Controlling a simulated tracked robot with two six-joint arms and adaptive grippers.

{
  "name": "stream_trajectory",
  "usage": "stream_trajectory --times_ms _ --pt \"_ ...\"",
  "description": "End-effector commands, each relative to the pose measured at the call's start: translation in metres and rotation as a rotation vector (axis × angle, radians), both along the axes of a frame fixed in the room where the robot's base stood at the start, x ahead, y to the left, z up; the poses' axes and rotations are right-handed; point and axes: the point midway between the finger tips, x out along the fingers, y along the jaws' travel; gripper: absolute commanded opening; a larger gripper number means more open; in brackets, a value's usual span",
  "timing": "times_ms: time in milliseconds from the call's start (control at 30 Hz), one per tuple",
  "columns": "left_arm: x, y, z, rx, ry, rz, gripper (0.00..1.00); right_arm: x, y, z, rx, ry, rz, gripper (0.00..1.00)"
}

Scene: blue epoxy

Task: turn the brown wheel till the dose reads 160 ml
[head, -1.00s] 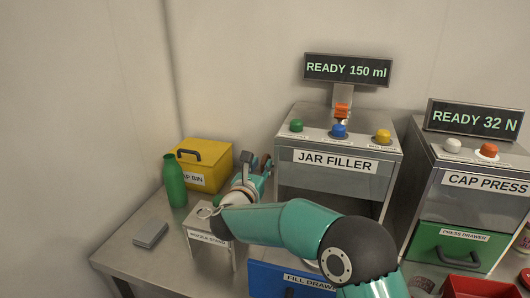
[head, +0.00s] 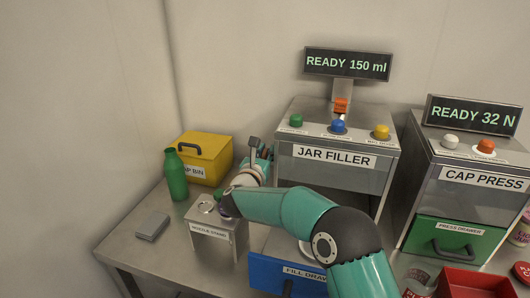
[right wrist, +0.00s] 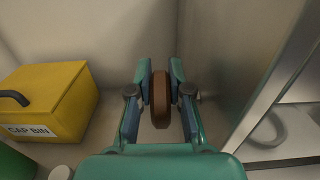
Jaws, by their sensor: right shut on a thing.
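The brown wheel (right wrist: 160,99) shows edge-on in the right wrist view, between the two fingers of my right gripper (right wrist: 160,92), which is shut on it. In the head view my right gripper (head: 258,160) is at the left side of the jar filler (head: 335,180), and the wheel cannot be made out there. The filler's display (head: 347,64) reads READY 150 ml. My left gripper is not in view.
The yellow cap bin (head: 205,152) and a green bottle (head: 175,175) stand left of my right gripper. The nozzle stand (head: 212,236) is below its wrist. The blue fill drawer (head: 265,275) is in front. The cap press (head: 480,181) stands to the right.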

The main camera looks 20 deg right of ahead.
Motion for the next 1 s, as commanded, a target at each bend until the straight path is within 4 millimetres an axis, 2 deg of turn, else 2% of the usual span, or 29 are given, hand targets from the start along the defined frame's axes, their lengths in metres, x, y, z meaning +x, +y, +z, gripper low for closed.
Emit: stream_trajectory --times_ms 333,600,633,667,1000 --pt "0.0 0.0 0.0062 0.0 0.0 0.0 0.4 0.0023 -0.0007 0.0016 0.068 0.098 0.002 0.0" --pt "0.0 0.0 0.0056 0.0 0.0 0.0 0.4 0.0024 -0.0002 0.0008 0.07 0.103 0.004 0.0" --pt "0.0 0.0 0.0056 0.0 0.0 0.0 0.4 0.0024 -0.0002 0.0008 0.069 0.102 0.004 0.24" --pt "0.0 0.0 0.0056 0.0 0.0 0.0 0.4 0.0024 -0.0002 0.0008 0.069 0.102 0.004 0.29" --pt "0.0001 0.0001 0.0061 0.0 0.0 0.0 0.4 0.0015 0.0001 0.0006 0.07 0.103 0.003 0.29"
